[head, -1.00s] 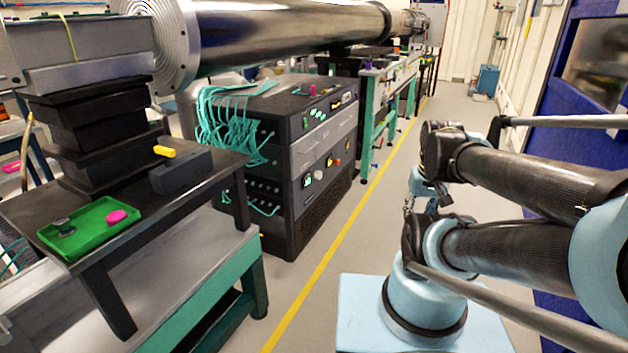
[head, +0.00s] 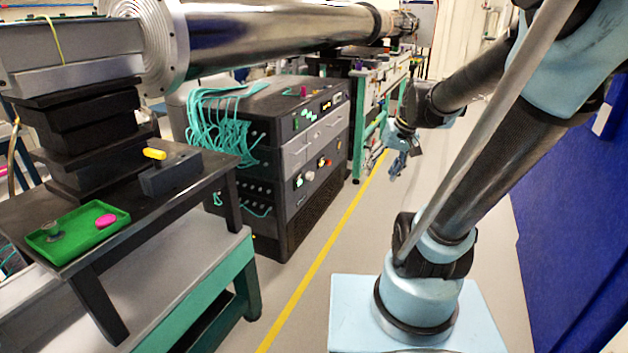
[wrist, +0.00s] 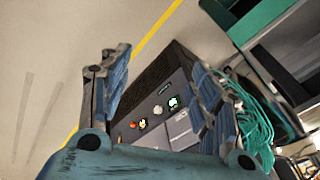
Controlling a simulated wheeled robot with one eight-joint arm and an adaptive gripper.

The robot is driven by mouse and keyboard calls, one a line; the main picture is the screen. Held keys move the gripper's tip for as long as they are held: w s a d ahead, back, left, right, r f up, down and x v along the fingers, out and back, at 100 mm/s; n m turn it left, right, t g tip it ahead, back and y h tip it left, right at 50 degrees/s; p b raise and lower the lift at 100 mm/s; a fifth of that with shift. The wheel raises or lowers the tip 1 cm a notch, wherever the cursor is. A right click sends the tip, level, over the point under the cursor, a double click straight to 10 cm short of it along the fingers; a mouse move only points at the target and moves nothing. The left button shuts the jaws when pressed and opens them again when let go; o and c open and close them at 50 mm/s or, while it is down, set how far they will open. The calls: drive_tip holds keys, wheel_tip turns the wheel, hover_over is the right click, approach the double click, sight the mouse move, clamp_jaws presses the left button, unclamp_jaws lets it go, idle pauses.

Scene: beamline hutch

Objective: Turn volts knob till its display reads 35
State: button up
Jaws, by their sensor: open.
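The dark instrument rack (head: 283,205) stands left of the yellow floor line. Its lower front panel carries a small lit display (head: 299,183), a pale round knob (head: 310,176) and red and yellow controls. In the wrist view the pale knob (wrist: 158,110) shows between my fingers, beside lit displays (wrist: 173,102). The labels and digits are too small to read, so I cannot tell which knob is volts. My gripper (head: 397,165) is open and empty, in the air to the right of the rack. Its two spread fingers (wrist: 157,60) frame the rack panel, apart from it.
Teal cables (head: 215,120) hang at the rack's left side. A black table (head: 135,212) at left holds a green tray (head: 75,247) with a pink piece, and a yellow piece (head: 154,153) on a dark block. A beam pipe (head: 280,32) runs overhead. The aisle floor is clear.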

drive_tip(key=w+a+f+n+t+y, duration=0.1)
drive_tip(key=w+a+y, duration=0.25)
drive_tip(key=w, duration=1.05)
drive_tip(key=w+a+n+y, duration=0.15)
drive_tip(key=w+a, duration=0.25)
drive_tip(key=w, duration=1)
drive_tip(key=w+a+f+y, duration=0.2)
drive_tip(key=w+f+y, duration=0.2)
drive_tip(key=w+f, duration=0.85)
drive_tip(key=n+t+y, duration=0.1)
drive_tip(key=t+y, duration=0.2)
drive_tip(key=y, duration=0.2)
approach(313, 176)
drive_tip(key=x, duration=0.9)
drive_tip(key=shift+s+a, duration=0.1)
drive_tip(key=shift+a, duration=0.2)
drive_tip(key=c, duration=1)
